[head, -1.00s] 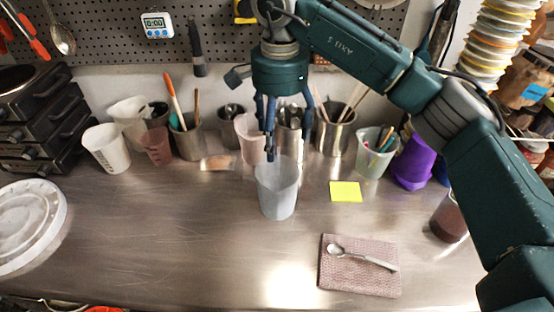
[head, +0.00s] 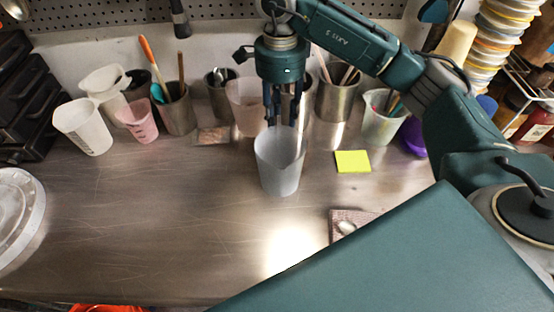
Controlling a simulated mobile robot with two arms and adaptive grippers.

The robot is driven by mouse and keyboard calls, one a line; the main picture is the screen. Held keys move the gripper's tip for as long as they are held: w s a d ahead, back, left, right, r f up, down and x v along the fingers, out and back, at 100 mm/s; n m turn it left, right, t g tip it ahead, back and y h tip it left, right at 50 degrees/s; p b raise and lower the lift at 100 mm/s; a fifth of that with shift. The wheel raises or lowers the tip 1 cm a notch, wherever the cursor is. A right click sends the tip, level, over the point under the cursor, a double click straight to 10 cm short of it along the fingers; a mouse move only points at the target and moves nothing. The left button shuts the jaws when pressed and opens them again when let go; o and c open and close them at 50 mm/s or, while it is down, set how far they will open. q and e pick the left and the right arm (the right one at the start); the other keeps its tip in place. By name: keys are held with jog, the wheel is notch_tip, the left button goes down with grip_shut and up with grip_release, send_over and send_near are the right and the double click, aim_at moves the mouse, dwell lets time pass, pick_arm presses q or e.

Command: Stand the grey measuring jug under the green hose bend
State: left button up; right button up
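The grey measuring jug (head: 280,170) stands upright near the middle of the steel bench in the head view. My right gripper (head: 283,120) points down at the jug's far rim. Its dark fingers are spread apart, and their tips overlap the jug's mouth. I cannot tell whether they touch it. My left gripper is not in view. No green hose bend can be seen.
Behind the jug stand a pink translucent jug (head: 245,108) and metal tool pots (head: 337,98). White jugs (head: 82,127) and a small pink jug (head: 138,121) are at the left. A yellow note (head: 352,161) lies right. The bench's left middle is clear.

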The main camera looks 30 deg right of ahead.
aim_at(280, 156)
jog(key=shift+f, duration=0.35)
jog(key=shift+w+f, duration=0.15)
jog(key=shift+f, duration=0.2)
notch_tip(280, 156, down, 4)
jog(key=shift+w+a+r+p, duration=0.1)
jog(key=shift+a+r+p, duration=0.1)
jog(key=shift+p, duration=1)
jog(key=shift+d+f, duration=0.1)
jog(key=shift+f, duration=0.45)
grip_shut()
